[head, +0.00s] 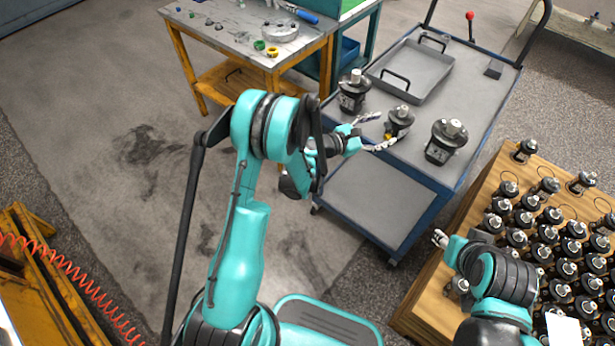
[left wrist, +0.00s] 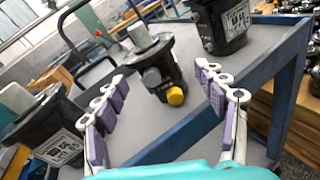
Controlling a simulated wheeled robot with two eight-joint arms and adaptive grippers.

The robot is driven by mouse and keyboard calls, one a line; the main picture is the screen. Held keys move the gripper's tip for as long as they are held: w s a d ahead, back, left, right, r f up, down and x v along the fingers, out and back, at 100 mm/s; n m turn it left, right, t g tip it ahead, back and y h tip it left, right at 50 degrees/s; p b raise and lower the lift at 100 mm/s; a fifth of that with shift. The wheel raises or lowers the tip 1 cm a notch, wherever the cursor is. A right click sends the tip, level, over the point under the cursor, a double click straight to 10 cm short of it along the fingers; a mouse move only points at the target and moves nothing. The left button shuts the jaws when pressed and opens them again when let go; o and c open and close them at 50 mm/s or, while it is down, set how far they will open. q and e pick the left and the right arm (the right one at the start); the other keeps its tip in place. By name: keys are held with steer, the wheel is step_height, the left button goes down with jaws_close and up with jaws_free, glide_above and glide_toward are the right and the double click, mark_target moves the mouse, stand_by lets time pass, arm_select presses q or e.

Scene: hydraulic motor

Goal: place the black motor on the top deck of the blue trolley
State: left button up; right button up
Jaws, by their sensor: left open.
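Three black motors with silver shafts stand upright on the grey top deck (head: 420,152) of the blue trolley. One motor (head: 352,92) is near the left edge, a middle one (head: 399,120) is at my left gripper, and one (head: 446,142) is at the right. My left gripper (head: 381,131) is open, its fingers pointing at the middle motor. In the left wrist view the middle motor (left wrist: 153,68), with a yellow cap, shows between the spread purple-padded fingers (left wrist: 165,100); contact is not visible. My right gripper (head: 440,238) is beside the wooden pallet; its jaws are too small to read.
A grey tray (head: 424,72) with handles lies on the trolley's back part. The lower shelf (head: 370,200) looks empty. A wooden pallet (head: 425,305) at right holds many more motors. A workbench (head: 235,40) with small parts stands at the back left.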

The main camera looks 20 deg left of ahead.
arm_select(q)
steer(key=s+a+r+m+g+y, duration=0.1)
steer(key=s+r+m+g+y, duration=0.15)
steer(key=s+r+m, duration=0.4)
steer(key=s+a+r+m+g+y, duration=0.2)
steer(key=s+r+m+y, duration=0.1)
steer(key=s+m, duration=0.55)
steer(key=s+a+m+y, duration=0.2)
steer(key=s+a+m, duration=0.3)
steer(key=s, duration=0.4)
steer(key=s+a+m+g+y, duration=0.1)
steer(key=s+a+m+y, duration=0.2)
steer(key=s, duration=0.6)
steer(key=shift+s+a+f+m, duration=0.45)
steer(key=shift+a+m, duration=0.45)
steer(key=shift+a, duration=0.25)
